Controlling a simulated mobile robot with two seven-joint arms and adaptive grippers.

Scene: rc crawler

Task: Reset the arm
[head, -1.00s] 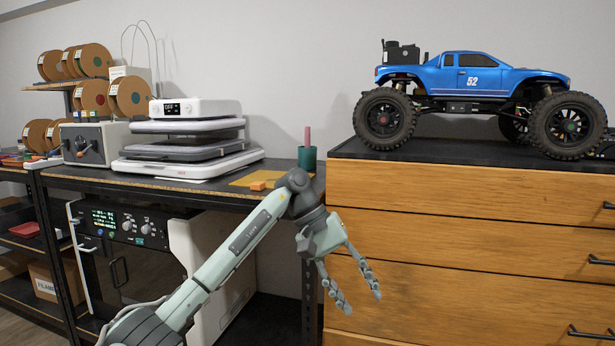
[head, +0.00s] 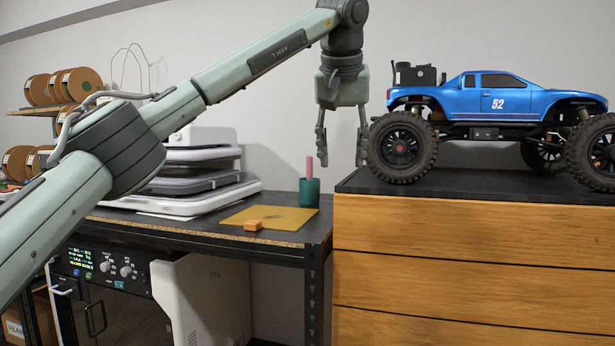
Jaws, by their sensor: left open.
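My left arm comes in from the left and rises across the view. Its left gripper (head: 341,163) hangs pointing down, open and with nothing between its fingers. It is above the gap between the workbench and the wooden drawer cabinet. Its right finger shows right beside the front left wheel of the blue RC crawler (head: 487,101); I cannot tell whether they touch. My right gripper is not in view.
The crawler stands on the black top of the drawer cabinet (head: 470,231). On the workbench are a green cup (head: 309,193) with a pink stick, a yellow mat (head: 285,218), an orange block (head: 253,225) and stacked white-grey devices (head: 200,185). Spools (head: 80,85) stand behind.

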